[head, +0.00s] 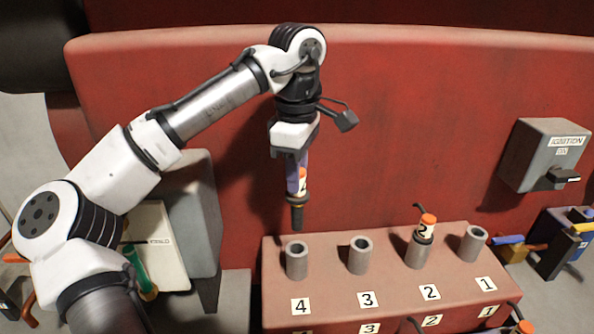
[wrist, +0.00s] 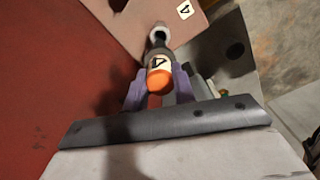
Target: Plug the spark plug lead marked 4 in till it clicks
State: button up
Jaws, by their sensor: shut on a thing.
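My gripper (head: 299,172) is shut on the lead marked 4 (head: 297,210), which hangs upright with its dark boot pointing down. In the wrist view the lead's orange cap and 4 label (wrist: 160,72) sit between the purple fingers (wrist: 157,90). The socket marked 4 (head: 296,260) is an open grey tube at the left end of the red engine block (head: 390,285). In the head view the boot's tip is above the rim of that socket, apart from it. In the wrist view the socket mouth (wrist: 160,33) shows just beyond the boot.
Sockets 3 (head: 359,255) and 1 (head: 473,243) are open and empty. A lead marked 2 (head: 425,229) stands in socket 2. A grey ignition box (head: 545,155) is on the right. The red wall (head: 400,120) rises behind the block.

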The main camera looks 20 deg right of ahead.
aim_at(297, 228)
jog(key=shift+f+b, duration=2.85)
jog(key=shift+f, duration=3.9)
jog(key=o, duration=1.1)
jog(key=shift+c, duration=0.2)
jog(key=shift+r, duration=0.15)
notch_tip(297, 228, up, 14)
jog(key=shift+f+b, duration=0.2)
jog(key=shift+b, duration=0.3)
